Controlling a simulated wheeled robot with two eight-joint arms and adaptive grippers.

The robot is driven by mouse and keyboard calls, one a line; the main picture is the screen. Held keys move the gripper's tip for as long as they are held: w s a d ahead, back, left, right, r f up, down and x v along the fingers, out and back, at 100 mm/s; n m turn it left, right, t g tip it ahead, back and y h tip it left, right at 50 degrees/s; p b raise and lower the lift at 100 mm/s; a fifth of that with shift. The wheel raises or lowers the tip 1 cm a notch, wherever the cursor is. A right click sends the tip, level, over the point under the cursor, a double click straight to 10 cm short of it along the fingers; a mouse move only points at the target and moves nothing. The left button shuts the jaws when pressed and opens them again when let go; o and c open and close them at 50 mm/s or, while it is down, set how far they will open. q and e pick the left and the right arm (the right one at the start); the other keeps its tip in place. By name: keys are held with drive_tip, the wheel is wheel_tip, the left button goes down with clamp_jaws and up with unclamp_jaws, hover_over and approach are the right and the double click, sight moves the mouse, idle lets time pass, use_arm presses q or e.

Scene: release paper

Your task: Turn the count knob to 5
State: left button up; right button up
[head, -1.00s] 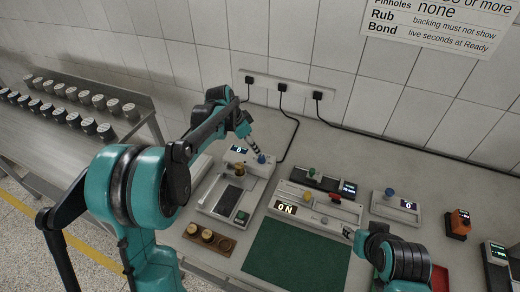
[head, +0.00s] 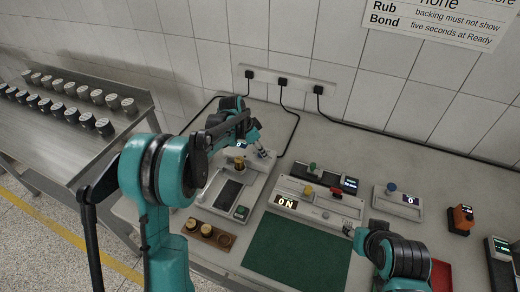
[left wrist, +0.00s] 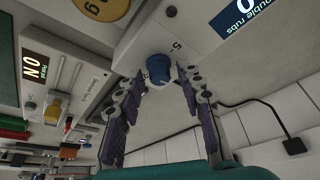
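The count knob, a blue knob (left wrist: 158,68), stands on the light grey rub device (left wrist: 135,40) in the left wrist view. A "5" mark is beside it, and the "double rubs" display (left wrist: 245,12) reads 0. My left gripper (left wrist: 161,76) is open, with one finger on each side of the knob. I cannot tell whether the fingers touch it. In the head view my left gripper (head: 263,152) is at the back right of this device (head: 214,206) and largely covers the knob. My right gripper (head: 352,232) is low at the right; its fingers are too small to read.
A central device (head: 322,212) shows "ON" and has yellow and red controls. A second box (head: 407,213) has another blue knob (head: 392,187) and a 0 display. A green mat (head: 295,255) and a wooden holder with weights (head: 208,233) lie in front. Cables run behind.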

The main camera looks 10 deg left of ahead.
use_arm(q)
clamp_jaws()
drive_tip(key=shift+n, duration=0.4)
drive_tip(key=n+y, duration=0.1)
drive_tip(key=n, duration=0.1)
drive_tip(key=n+t+y, duration=0.1)
drive_tip(key=n, duration=0.2)
drive_tip(key=shift+s+d+n, duration=0.1)
drive_tip(key=shift+d+n, duration=0.1)
drive_tip(key=shift+n, duration=0.1)
drive_tip(key=n+y, duration=0.1)
drive_tip(key=n, duration=0.1)
drive_tip(key=n+y, duration=0.1)
drive_tip(key=n, duration=0.2)
drive_tip(key=shift+d+p, duration=0.2)
drive_tip(key=shift+p, duration=0.2)
drive_tip(key=shift+d+n+y, duration=0.1)
drive_tip(key=shift+n+y, duration=0.4)
drive_tip(key=shift+n, duration=0.85)
drive_tip(key=shift+n+y, duration=0.5)
drive_tip(key=shift+n, duration=0.85)
